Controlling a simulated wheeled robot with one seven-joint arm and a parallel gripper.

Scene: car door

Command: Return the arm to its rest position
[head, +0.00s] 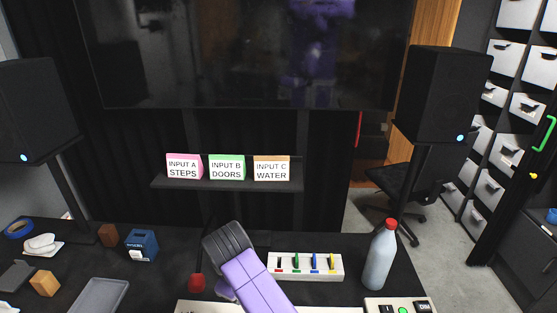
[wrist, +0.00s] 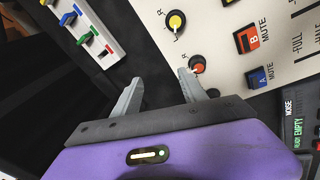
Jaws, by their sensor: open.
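My purple arm (head: 256,279) reaches up from the bottom edge of the head view over the desk. Its dark grey end part (head: 227,244) stands left of the white slider box; my fingers cannot be made out there. In the wrist view my gripper (wrist: 161,92) is open, its two grey fingers apart with nothing between them. The right fingertip is close to the orange knob (wrist: 197,65) of a cream control panel (wrist: 222,58); I cannot tell whether they touch. The white slider box (wrist: 103,32) lies beyond the left finger.
A bottle with a red cap (head: 380,258) stands right of the slider box (head: 305,267). A blue box (head: 141,244), an orange block (head: 44,283) and a grey tray (head: 100,296) lie at left. Speakers (head: 443,95) flank a shelf (head: 228,187) with three cards.

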